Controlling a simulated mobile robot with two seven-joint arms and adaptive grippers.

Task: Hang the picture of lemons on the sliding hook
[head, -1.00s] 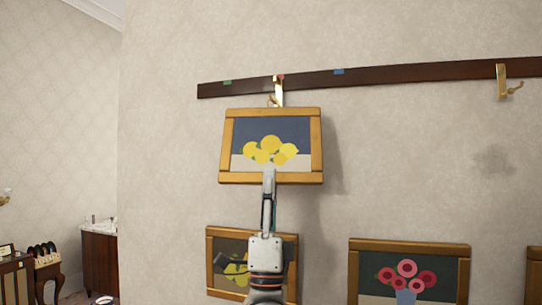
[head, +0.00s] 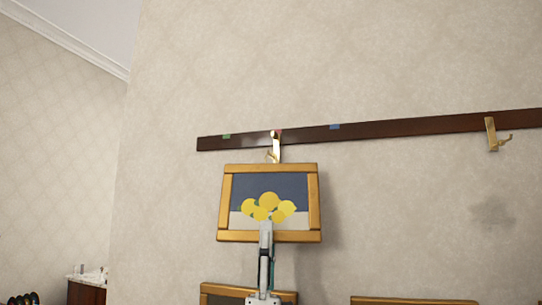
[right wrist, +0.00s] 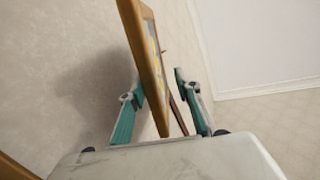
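The picture of lemons (head: 227,205), in a golden wood frame, is upright just below the left brass hook (head: 276,146). Its top edge meets the hook's lower end in the head view; I cannot tell whether it is on the hook. My right gripper (head: 266,228) reaches up from below over the bottom middle of the frame. My left gripper is not in view.
The dark wooden rail (head: 400,124) crosses the wall, with green (head: 227,136), red and blue (head: 335,126) marks; the left hook is by the red one. A second brass hook (head: 491,134) is further right. Tops of other frames (head: 410,300) show below. The wall between is clear.

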